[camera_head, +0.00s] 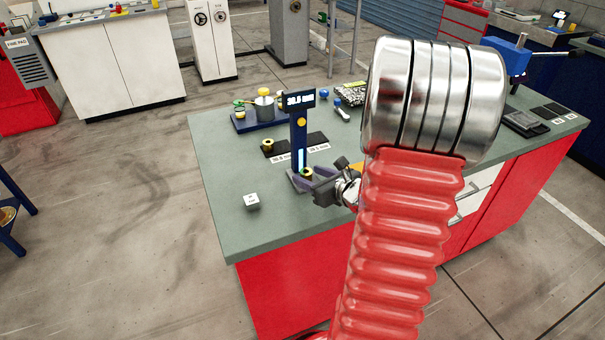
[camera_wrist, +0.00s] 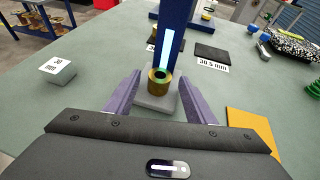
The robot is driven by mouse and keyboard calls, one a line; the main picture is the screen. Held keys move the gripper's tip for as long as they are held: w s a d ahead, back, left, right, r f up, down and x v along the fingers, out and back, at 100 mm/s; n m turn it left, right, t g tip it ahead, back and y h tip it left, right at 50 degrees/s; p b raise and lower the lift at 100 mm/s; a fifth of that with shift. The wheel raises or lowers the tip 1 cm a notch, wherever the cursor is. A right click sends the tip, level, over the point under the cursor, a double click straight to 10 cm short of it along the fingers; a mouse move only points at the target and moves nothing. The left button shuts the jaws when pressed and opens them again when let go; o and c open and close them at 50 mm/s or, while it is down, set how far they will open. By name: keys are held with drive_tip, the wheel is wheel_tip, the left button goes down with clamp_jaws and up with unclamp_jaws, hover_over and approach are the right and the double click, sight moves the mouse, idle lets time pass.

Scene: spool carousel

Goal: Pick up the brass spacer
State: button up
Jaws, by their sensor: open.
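A brass spacer (camera_wrist: 159,83), a short ring with a dark bore, stands upright on the grey foot (camera_wrist: 156,104) of a blue gauge post (camera_wrist: 176,22). It also shows in the head view (camera_head: 306,172), partly hidden by my gripper. My gripper (camera_wrist: 158,92) is open, with its purple fingers on either side of the spacer in the wrist view. No contact is visible there. In the head view my gripper (camera_head: 316,183) is low beside the gauge foot.
The gauge display (camera_head: 300,100) stands above the spacer. A white labelled block (camera_head: 252,200) lies at left. An orange flat piece (camera_wrist: 252,128) lies right of my gripper.

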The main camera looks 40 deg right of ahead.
drive_tip(key=shift+c, duration=0.5)
clamp_jaws()
idle(0.3)
drive_tip(key=shift+r, duration=0.15)
wheel_tip(320, 180, up, 28)
idle(0.7)
idle(0.4)
